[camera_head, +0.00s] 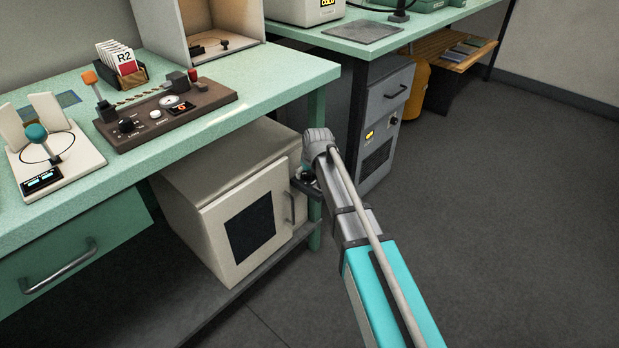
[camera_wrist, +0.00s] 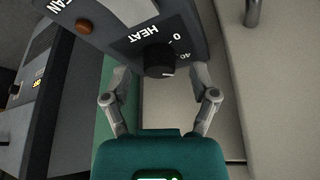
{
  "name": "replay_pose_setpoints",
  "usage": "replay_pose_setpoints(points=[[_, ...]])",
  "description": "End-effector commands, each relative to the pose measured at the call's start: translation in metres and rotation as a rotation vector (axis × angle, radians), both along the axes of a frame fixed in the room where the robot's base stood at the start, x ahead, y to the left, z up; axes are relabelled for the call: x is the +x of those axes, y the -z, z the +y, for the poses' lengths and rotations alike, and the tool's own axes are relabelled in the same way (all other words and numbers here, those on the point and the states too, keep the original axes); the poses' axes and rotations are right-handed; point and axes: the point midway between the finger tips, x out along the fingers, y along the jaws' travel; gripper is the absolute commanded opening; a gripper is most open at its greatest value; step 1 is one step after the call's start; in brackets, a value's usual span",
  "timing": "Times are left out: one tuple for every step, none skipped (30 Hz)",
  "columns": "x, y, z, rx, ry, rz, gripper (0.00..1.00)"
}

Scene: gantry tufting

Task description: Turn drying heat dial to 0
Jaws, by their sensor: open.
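The heat dial (camera_wrist: 159,61) is a round black knob on a dark panel (camera_wrist: 108,22) marked HEAT, 0 and 40 in the wrist view. A small pale mark shows on its lower edge; I cannot tell its exact setting. My gripper (camera_wrist: 161,76) is open, with one finger on each side of the dial and a visible gap to both. No contact is clear. In the head view, my gripper is mostly hidden behind my wrist, beside the cream drying cabinet (camera_head: 213,221). The dial cannot be made out there.
The cabinet's door handle (camera_head: 289,206) is close to the left of my wrist. A green table (camera_head: 290,70) stands above the cabinet. A grey unit (camera_head: 376,150) with an amber display stands behind. Open floor (camera_head: 510,220) lies to the right.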

Motion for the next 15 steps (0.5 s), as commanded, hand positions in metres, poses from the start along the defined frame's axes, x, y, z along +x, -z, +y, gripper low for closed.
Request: replay_pose_setpoints(points=[[0.0010, 0.0036, 0.0005, 0.000, 0.000, 0.000, 0.76], [0.0014, 0.0042, 0.0007, 0.000, 0.000, 0.000, 0.76], [0.0016, 0.0049, 0.0008, 0.000, 0.000, 0.000, 0.76], [0.0018, 0.0052, 0.0009, 0.000, 0.000, 0.000, 0.76], [0.0020, 0.0054, 0.0010, 0.000, 0.000, 0.000, 0.76], [0.0020, 0.0056, 0.0010, 0.000, 0.000, 0.000, 0.76], [0.0020, 0.0055, 0.0010, 0.000, 0.000, 0.000, 0.76], [0.0020, 0.0055, 0.0010, 0.000, 0.000, 0.000, 0.76], [0.0021, 0.0054, 0.0011, 0.000, 0.000, 0.000, 0.76], [0.0021, 0.0053, 0.0011, 0.000, 0.000, 0.000, 0.76], [0.0021, 0.0053, 0.0011, 0.000, 0.000, 0.000, 0.76], [0.0020, 0.0052, 0.0010, 0.000, 0.000, 0.000, 0.76], [0.0021, 0.0052, 0.0009, 0.000, 0.000, 0.000, 0.76], [0.0021, 0.0052, 0.0009, 0.000, 0.000, 0.000, 0.76], [0.0020, 0.0051, 0.0009, 0.000, 0.000, 0.000, 0.76]])
